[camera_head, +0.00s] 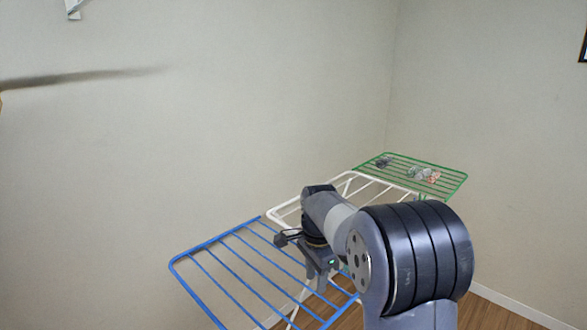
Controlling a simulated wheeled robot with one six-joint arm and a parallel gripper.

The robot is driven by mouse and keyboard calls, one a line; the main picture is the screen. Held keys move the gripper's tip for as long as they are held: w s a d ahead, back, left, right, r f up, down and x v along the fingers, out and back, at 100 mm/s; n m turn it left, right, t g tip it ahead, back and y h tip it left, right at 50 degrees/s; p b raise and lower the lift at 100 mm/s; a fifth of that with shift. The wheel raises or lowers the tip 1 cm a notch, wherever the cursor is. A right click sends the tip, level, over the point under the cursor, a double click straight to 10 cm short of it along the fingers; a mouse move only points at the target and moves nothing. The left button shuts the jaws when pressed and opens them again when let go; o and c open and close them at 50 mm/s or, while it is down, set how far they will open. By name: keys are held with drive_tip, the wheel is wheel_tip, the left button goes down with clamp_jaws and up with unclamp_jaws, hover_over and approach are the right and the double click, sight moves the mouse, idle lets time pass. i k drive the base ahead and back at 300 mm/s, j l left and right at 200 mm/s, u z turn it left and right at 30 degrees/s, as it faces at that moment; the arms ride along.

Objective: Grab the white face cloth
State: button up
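A pale, whitish crumpled cloth (419,173) lies on the green section at the far end of a drying rack. It may be the white face cloth, but it is too small to be sure. My gripper (321,284) points down over the blue section, well apart from the cloth, nearer and to its left. Its fingers are small and partly hidden by my arm, so I cannot tell whether they are open or shut. I see nothing hanging from it.
The rack has a blue section (223,277) in front, a white middle section (284,211) and a green far section (452,190). A small dark grey bundle (384,161) and an orange-pink one (433,178) lie on the green bars. Walls stand behind and right.

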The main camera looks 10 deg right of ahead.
sight(423, 174)
drive_tip(key=i+l, duration=0.15)
drive_tip(key=l, duration=0.35)
drive_tip(key=i+l+u, duration=0.1)
drive_tip(key=l, duration=0.35)
drive_tip(key=i+l, duration=0.15)
drive_tip(key=l, duration=0.35)
drive_tip(key=i+l, duration=0.1)
drive_tip(key=l, duration=0.35)
drive_tip(key=i+l+u, duration=0.1)
drive_tip(key=l, duration=0.4)
drive_tip(key=i+l, duration=0.15)
drive_tip(key=l, duration=0.2)
drive_tip(key=i+l, duration=0.2)
drive_tip(key=l, duration=0.15)
drive_tip(key=i+l+u, duration=0.1)
drive_tip(key=l, duration=0.2)
drive_tip(key=i+l, duration=0.2)
drive_tip(key=l, duration=0.15)
drive_tip(key=i+l+u, duration=0.1)
drive_tip(key=l, duration=0.25)
drive_tip(key=i+l, duration=0.2)
drive_tip(key=l, duration=0.2)
drive_tip(key=i+l, duration=0.5)
drive_tip(key=i+u, duration=0.05)
drive_tip(key=i, duration=0.05)
